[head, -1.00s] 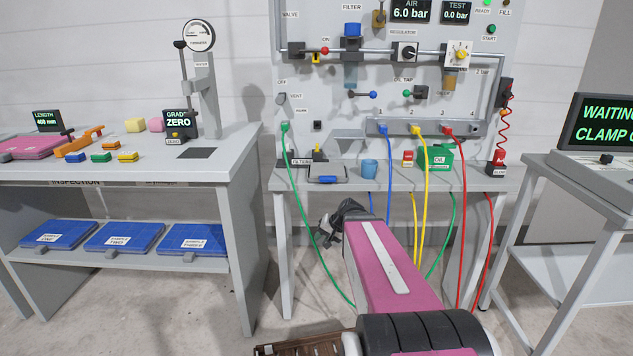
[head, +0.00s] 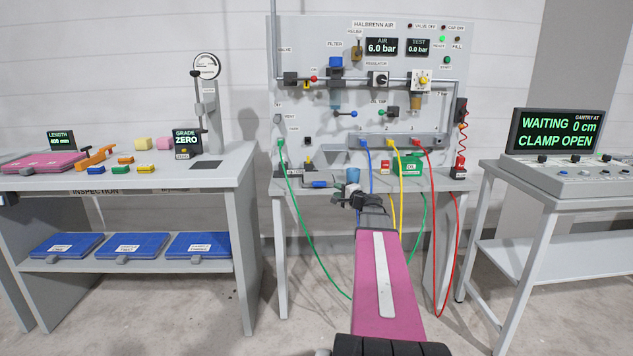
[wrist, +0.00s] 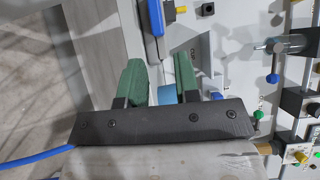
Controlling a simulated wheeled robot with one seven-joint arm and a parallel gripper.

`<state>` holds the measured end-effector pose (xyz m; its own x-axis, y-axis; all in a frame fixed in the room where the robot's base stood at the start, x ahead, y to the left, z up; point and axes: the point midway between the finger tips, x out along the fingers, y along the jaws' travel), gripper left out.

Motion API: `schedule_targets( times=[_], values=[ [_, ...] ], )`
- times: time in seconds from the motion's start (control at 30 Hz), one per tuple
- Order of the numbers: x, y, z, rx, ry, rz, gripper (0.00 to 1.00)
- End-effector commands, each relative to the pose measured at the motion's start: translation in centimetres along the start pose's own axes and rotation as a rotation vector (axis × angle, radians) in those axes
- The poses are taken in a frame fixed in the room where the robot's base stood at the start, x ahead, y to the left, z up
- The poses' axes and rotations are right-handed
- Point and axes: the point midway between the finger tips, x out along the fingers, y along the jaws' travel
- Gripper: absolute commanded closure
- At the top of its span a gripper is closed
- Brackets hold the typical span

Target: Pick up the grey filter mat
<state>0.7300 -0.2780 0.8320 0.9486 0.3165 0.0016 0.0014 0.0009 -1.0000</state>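The grey filter mat (head: 309,185), a flat dark pad with a blue tab on its front edge, lies on the bench under the panel, left of the blue cup (head: 353,175). In the wrist view only its blue tab (wrist: 155,18) shows clearly, at the top edge; the rest is cut off. My gripper (head: 358,198) is at the bench's front edge, right of the mat and before the cup. In the wrist view my gripper (wrist: 160,65) has its two green fingers apart. The cup shows between them, beyond the fingers; I see nothing held.
Coloured hoses (head: 398,205) hang from the panel past the bench front, close to my arm. A green oil box (head: 408,165) stands right of the cup. Another table (head: 225,180) is at left, a control console (head: 570,165) at right.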

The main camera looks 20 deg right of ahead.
Motion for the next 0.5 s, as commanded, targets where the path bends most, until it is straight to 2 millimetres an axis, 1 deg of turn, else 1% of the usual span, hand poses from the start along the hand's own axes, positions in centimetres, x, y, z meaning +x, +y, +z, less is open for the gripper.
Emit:
schedule_targets(
  times=[0.03,0.2,0.37,0.5],
  values=[
    [1.0,0.0,-0.1,0.0,-0.001,0.0,0.7],
    [3.3,0.1,-0.1,0.0,-0.002,0.001,0.7],
    [4.1,0.1,-0.1,0.0,0.0,0.001,0.7],
    [5.6,0.3,-0.1,0.0,-0.002,0.001,0.7]
  ],
)
